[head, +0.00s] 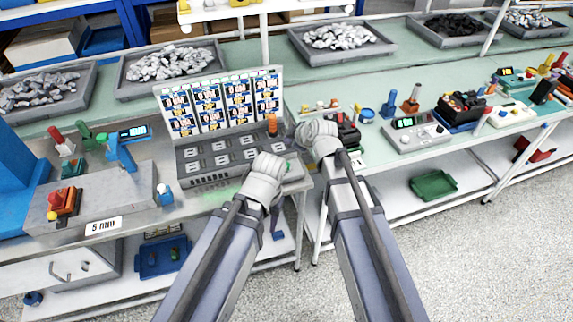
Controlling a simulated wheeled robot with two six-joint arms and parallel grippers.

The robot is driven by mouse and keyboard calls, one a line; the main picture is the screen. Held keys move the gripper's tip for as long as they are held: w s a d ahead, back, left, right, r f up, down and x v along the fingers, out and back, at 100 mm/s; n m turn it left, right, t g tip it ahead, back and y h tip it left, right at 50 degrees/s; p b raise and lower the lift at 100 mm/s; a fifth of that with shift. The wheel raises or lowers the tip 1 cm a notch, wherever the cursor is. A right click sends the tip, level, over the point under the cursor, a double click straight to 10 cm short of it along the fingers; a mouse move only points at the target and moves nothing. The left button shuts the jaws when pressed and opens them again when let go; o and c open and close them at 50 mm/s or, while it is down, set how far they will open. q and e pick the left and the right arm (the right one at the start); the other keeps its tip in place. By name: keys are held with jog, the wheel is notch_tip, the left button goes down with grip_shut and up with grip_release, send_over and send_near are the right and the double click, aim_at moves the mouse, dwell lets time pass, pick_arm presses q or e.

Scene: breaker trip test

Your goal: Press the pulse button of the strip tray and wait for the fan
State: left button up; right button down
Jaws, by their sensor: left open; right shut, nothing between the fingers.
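The strip tray (215,162) is a dark grey box with rows of pale sockets, on the bench in the middle of the head view. A white panel (220,103) with several blue-and-white displays stands upright behind it. An orange knob-like part (272,125) stands at the tray's back right. My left gripper (284,166) is open over the tray's right front end. A small green spot beside it may be the pulse button; I cannot tell. My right gripper (300,134) is shut and empty at the tray's right edge. My wrists hide most of both gripper fingers. I cannot identify the fan.
A grey meter box (415,137) and several coloured tools stand right of my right arm. A blue handheld device (124,150) and other tools crowd the left bench. Grey bins of pale parts (170,64) line the back. A green tray (434,185) lies on the lower shelf.

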aim_at(289, 167)
jog(key=shift+f, duration=0.15)
notch_tip(289, 167, down, 8)
jog(key=b, duration=0.8)
jog(key=shift+f+b, duration=0.25)
jog(key=shift+b, duration=0.1)
jog(key=shift+f, duration=0.1)
dwell(1.2)
jog(key=shift+f+b, duration=0.3)
jog(key=shift+b, duration=0.1)
jog(key=shift+f+b, duration=0.5)
jog(key=shift+b, duration=0.05)
dwell(0.6)
jog(key=shift+r, duration=0.15)
jog(key=shift+r+p, duration=0.8)
jog(key=shift+p, duration=0.15)
